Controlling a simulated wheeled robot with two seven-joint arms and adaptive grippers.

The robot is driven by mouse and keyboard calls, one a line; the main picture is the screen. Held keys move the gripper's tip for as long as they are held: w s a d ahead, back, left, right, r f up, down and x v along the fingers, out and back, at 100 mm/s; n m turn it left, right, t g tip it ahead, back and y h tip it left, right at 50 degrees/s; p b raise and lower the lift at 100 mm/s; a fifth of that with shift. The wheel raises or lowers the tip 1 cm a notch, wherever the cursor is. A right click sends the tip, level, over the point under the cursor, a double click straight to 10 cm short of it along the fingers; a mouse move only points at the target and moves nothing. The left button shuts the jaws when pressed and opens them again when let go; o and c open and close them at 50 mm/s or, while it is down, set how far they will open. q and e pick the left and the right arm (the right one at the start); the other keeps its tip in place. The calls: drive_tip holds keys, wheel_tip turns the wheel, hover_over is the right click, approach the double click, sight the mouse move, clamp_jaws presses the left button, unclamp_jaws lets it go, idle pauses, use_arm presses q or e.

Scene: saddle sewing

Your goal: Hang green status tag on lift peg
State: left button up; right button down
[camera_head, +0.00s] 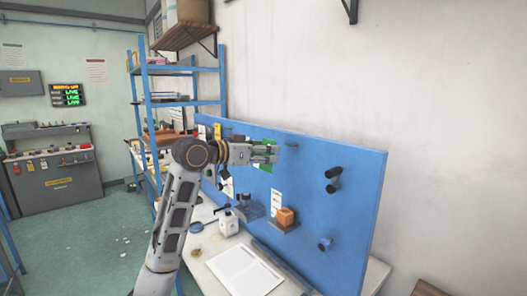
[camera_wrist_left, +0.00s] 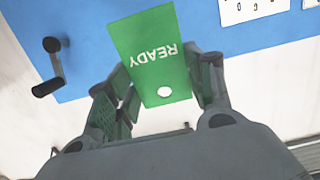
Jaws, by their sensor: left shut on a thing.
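The green status tag (camera_wrist_left: 150,40) is a flat card that reads READY and has a round hole near one end. In the left wrist view my left gripper (camera_wrist_left: 165,95) is shut on the tag near its hole end. In the head view the left gripper (camera_head: 264,153) is in front of the blue pegboard, with a bit of the green tag (camera_head: 267,168) showing at its fingers. A dark peg (camera_head: 292,146) sticks out of the board just right of the fingertips; I cannot tell whether it is the lift peg. My right gripper is not in view.
The blue board (camera_head: 345,215) carries dark cylindrical pegs (camera_head: 333,173) and a small shelf with an orange block (camera_head: 286,217). A white bottle (camera_head: 228,222) and a paper sheet (camera_head: 244,270) lie on the bench below. A blue shelf rack (camera_head: 150,90) stands behind.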

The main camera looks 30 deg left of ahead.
use_arm(q)
drive_tip(key=shift+s+d+f, duration=0.1)
drive_tip(key=shift+f, duration=0.2)
drive_tip(key=shift+g, duration=0.3)
drive_tip(key=shift+d, duration=0.15)
idle(0.4)
